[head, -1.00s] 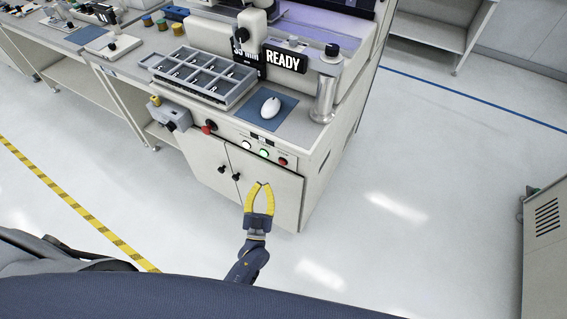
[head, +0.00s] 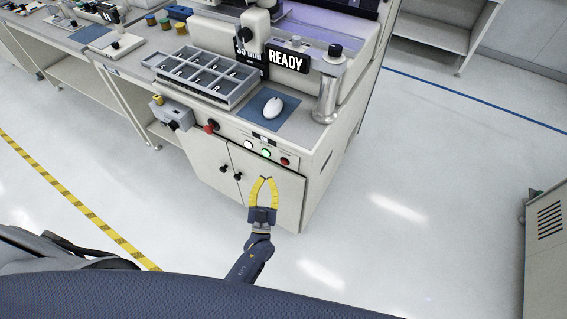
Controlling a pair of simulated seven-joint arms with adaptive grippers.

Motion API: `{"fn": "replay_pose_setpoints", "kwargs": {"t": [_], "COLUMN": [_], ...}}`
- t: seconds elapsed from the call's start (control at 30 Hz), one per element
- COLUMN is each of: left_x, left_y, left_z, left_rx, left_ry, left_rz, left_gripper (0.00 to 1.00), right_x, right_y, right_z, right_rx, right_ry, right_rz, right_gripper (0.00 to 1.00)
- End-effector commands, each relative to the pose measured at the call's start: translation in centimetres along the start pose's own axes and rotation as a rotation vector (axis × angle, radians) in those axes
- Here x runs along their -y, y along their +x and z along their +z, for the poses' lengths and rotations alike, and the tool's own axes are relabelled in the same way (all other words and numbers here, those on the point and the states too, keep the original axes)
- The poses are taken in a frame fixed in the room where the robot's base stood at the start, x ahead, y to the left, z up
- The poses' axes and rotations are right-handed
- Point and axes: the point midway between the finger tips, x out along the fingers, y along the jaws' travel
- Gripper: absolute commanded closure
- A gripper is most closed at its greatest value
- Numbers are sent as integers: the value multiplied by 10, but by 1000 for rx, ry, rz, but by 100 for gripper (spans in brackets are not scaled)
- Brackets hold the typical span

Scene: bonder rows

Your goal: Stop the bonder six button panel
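The bonder bench (head: 240,171) stands ahead, with a black sign reading READY (head: 288,59) on the machine above it. The button panel (head: 262,142) is on its front edge. It carries a white button (head: 248,144), a lit green button (head: 266,153) and a red button (head: 285,161). A larger red knob (head: 210,126) sits at the panel's left end. My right gripper is not in view.
A grey compartment tray (head: 242,91) and a white mouse (head: 271,108) on a blue mat (head: 284,122) lie on the bench top. A grey box (head: 172,114) juts from the bench front. A cabinet (head: 545,245) stands at right. The floor between is clear.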

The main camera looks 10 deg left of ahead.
Motion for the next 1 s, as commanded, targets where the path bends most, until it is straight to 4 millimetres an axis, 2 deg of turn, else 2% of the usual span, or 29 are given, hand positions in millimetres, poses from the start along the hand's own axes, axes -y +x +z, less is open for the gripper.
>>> {"fn": "replay_pose_setpoints", "kwargs": {"t": [0.43,0.7,1.0], "left_x": [-20,-26,-26], "left_y": [38,48,49], "left_z": [20,26,26], "left_rx": [0,0,0], "left_ry": [1,0,0], "left_rz": [0,0,0], "left_gripper": [100,100,100], "right_x": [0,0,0], "right_y": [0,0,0], "right_z": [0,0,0], "right_rx": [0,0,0], "right_ry": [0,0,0], "right_rz": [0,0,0], "right_gripper": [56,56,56]}}
